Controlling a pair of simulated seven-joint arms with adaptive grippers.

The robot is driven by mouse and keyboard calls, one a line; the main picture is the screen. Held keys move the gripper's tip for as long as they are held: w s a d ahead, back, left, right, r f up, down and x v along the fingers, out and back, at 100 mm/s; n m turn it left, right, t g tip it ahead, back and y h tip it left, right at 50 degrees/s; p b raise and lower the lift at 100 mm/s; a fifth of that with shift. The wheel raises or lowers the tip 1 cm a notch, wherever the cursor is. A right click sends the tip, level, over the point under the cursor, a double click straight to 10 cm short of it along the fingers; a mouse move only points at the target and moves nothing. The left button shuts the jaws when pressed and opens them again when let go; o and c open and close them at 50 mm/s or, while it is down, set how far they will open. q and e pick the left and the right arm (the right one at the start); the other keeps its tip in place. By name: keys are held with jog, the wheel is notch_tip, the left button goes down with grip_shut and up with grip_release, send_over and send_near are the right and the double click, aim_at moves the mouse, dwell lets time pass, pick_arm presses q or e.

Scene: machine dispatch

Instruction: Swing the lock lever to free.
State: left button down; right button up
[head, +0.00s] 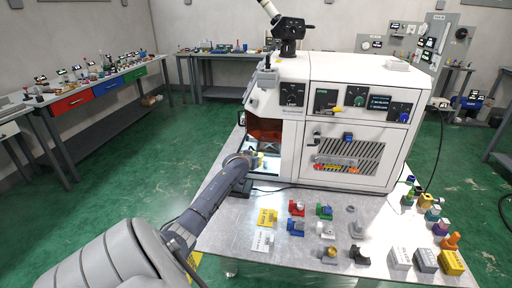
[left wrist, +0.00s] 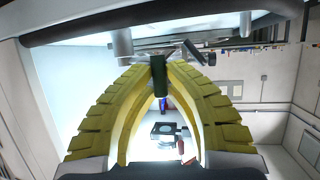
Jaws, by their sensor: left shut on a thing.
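The white machine (head: 350,90) stands on the metal table, with an open bay (head: 265,132) at its left front. My left arm reaches into this bay, and my left gripper (head: 260,160) is at its lower part. In the left wrist view the yellow fingers of my left gripper (left wrist: 159,78) close at their tips on a dark green upright handle (left wrist: 159,73). Grey metal parts (left wrist: 180,55) lie just behind the handle. I cannot tell for sure that the handle is the lock lever; the fingers hide part of it. My right gripper is not in view.
Small coloured blocks and fittings (head: 297,208) stand on the front of the metal table (head: 225,215). More coloured pieces (head: 440,222) stand at its right. A dark jointed device (head: 288,30) stands on top of the machine. The bay walls are close around my left gripper.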

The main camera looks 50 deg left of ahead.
pick_arm(q)
jog(key=shift+w+a+m+t+h, duration=0.2)
jog(key=shift+m+t+h, duration=0.1)
jog(key=shift+m+h, duration=0.45)
jog(key=shift+w+r+m+t+h, duration=0.1)
jog(key=shift+w+m+t+h, duration=0.25)
jog(key=shift+m+h, duration=0.5)
jog(key=shift+h, duration=0.3)
jog(key=shift+a, duration=0.1)
jog(key=c, duration=1.4)
grip_release()
jog(key=shift+s+a, duration=0.1)
jog(key=shift+s, duration=0.05)
